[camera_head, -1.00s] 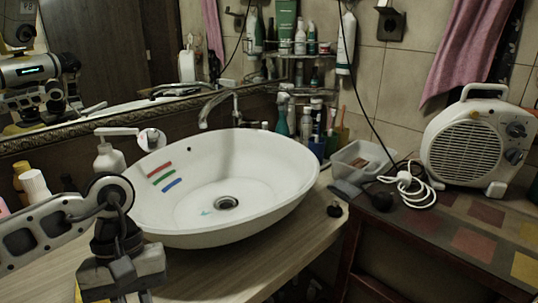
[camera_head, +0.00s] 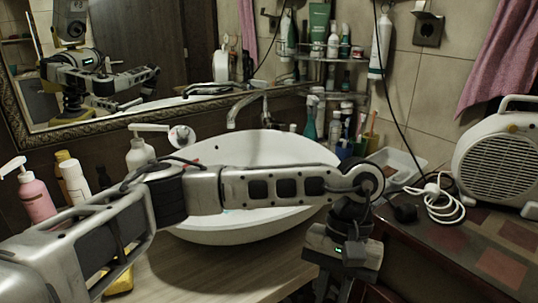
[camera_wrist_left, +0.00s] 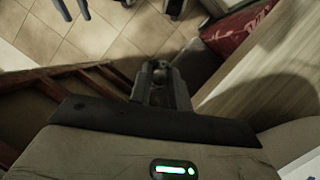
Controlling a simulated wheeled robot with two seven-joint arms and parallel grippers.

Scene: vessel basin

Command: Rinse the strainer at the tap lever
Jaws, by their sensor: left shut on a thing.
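My left gripper (camera_head: 335,280) hangs over the counter's right front edge, pointing down, well away from the tap. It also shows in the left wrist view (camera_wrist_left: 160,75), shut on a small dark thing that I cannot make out. I cannot tell whether this is the strainer, and I recognise no strainer elsewhere. The tap (camera_head: 236,112) stands behind the white basin (camera_head: 285,147), with its lever (camera_head: 266,110) upright. My left arm crosses in front of the basin and hides much of its bowl, including the drain. My right gripper is not in view.
Soap bottles (camera_head: 38,195) stand at the left. A clear tray (camera_head: 400,165), a white cable (camera_head: 440,200) and a heater (camera_head: 500,160) are at the right. Bottles crowd the back corner. The front counter (camera_head: 215,270) is mostly clear.

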